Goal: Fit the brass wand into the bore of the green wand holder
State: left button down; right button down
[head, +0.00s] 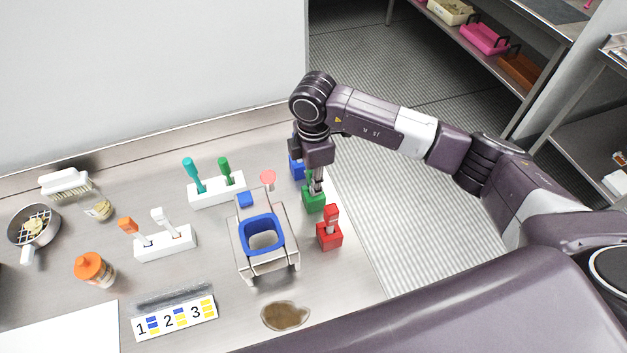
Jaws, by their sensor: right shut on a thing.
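The green wand holder (314,202) is a small block near the right edge of the steel counter, between a blue block and a red block. My right gripper (317,178) points down just above it and is shut on the brass wand, which is mostly hidden by the fingers. The wand's lower end is at or just over the top of the green holder. I cannot tell whether it is inside the bore. My left gripper is not in view.
A red block (329,238) with a red-handled piece stands in front. A blue block (297,168) is behind, partly hidden by my gripper. A metal machine with a blue-rimmed opening (261,219) stands left. The counter's right edge is close.

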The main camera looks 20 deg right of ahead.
jog(key=c, duration=1.8)
grip_release()
jog(key=shift+f, duration=0.1)
jog(key=shift+o, duration=0.2)
jog(key=shift+r, duration=0.2)
jog(key=shift+w+r, duration=0.1)
jog(key=shift+r, duration=0.2)
jog(key=r+b, duration=0.1)
jog(key=r, duration=0.2)
jog(key=r+b, duration=0.2)
jog(key=r, duration=0.1)
jog(key=shift+s+a+r, duration=0.1)
jog(key=shift+s+a, duration=0.1)
jog(key=shift+r, duration=0.45)
jog(key=shift+r, duration=0.1)
